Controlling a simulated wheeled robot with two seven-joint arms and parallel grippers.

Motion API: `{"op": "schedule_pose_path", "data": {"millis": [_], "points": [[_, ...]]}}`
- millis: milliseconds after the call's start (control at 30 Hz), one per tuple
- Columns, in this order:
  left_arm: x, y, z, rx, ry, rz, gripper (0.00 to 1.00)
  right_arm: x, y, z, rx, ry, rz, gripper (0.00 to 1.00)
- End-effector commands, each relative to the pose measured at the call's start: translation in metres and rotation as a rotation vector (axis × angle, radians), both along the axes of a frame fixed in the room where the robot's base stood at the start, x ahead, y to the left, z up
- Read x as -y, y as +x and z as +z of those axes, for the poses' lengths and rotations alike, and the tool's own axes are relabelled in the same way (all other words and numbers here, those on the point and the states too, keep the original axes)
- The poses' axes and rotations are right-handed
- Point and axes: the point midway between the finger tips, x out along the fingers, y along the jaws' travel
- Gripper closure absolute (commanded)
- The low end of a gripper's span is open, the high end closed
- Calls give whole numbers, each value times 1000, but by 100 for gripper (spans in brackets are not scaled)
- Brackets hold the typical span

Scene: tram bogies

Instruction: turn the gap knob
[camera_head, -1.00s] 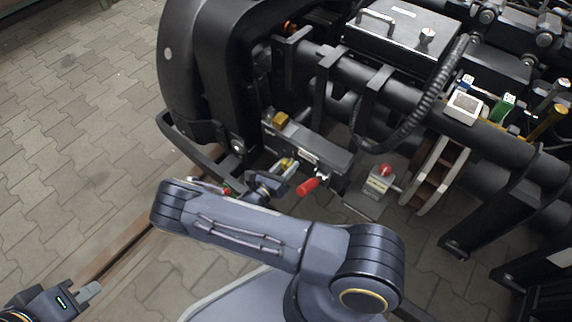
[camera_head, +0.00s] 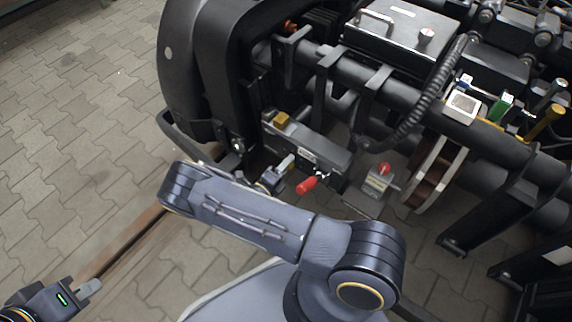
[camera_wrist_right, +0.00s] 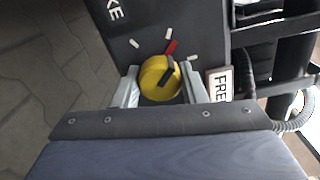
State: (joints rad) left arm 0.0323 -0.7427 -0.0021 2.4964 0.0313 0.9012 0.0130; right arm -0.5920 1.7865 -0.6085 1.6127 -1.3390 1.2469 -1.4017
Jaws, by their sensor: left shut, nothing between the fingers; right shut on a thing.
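The yellow round gap knob (camera_wrist_right: 158,82) has a black bar across it and sits on a dark plate with white tick marks and one red mark. My right gripper (camera_wrist_right: 160,88) has a finger on each side of the knob and is shut on it in the right wrist view. In the head view my right gripper (camera_head: 284,166) is at the lower face of a grey box (camera_head: 315,150), and the knob is hidden. My left gripper (camera_head: 90,288) is shut and empty over the paving at the lower left, far from the knob.
A red handle (camera_head: 307,185) sticks out just right of my right gripper. A small grey box with a red button (camera_head: 384,169) stands further right. A black wheel housing (camera_head: 200,75) and pipes lie behind. The paving (camera_head: 80,120) at left is clear.

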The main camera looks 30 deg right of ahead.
Motion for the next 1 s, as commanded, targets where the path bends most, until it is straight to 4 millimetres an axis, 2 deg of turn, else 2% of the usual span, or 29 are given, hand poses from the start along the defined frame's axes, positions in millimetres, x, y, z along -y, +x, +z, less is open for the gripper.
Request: {"op": "schedule_pose_path", "data": {"millis": [700,1000], "points": [[0,0,0,0,0,0,100,0,0,0,-624,-256,0,85],[0,0,0,0,0,0,100,0,0,0,-829,-342,1,85]]}}
